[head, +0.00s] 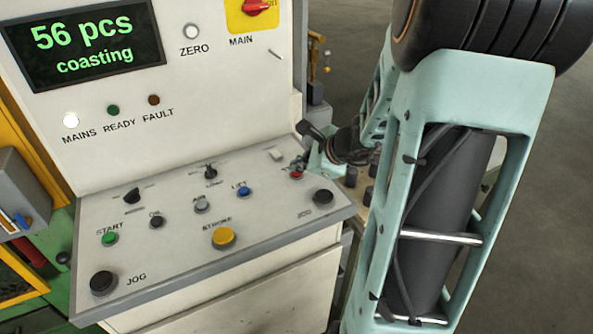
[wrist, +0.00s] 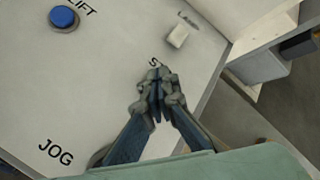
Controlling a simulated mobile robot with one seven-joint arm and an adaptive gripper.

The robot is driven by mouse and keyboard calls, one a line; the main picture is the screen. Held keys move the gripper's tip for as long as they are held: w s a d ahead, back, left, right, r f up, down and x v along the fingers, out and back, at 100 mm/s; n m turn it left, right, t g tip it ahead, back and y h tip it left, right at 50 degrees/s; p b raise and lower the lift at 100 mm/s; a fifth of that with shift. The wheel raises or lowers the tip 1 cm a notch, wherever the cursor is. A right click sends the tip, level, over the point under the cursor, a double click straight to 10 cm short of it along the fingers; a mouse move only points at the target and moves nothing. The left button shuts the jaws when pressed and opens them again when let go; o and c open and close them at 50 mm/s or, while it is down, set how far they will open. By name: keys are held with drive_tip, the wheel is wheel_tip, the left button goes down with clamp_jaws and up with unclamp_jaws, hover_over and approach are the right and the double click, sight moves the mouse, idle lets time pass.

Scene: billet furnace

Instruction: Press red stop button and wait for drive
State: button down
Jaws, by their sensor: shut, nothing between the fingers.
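The red stop button (head: 296,175) shows on the right of the sloped control panel, just below the tips of my gripper (head: 300,163). My gripper is shut and empty, with its tips at or very close to the button; I cannot tell whether they touch it. In the wrist view my shut fingers (wrist: 158,92) point at the panel beside a label starting with "S", and they hide the button there. The display (head: 85,42) reads "56 pcs" and "coasting".
The panel also holds the blue LIFT button (head: 243,191), the yellow STROKE button (head: 223,237), the green START button (head: 110,238) and black JOG buttons (head: 103,283). The MAINS lamp (head: 70,120) is lit white. A red switch on yellow (head: 257,7) sits above.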

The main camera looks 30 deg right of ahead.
sight(298, 173)
drive_tip(key=shift+r+p, duration=0.4)
drive_tip(key=shift+r, duration=0.3)
wheel_tip(298, 173, up, 5)
drive_tip(key=p, duration=0.4)
idle(0.6)
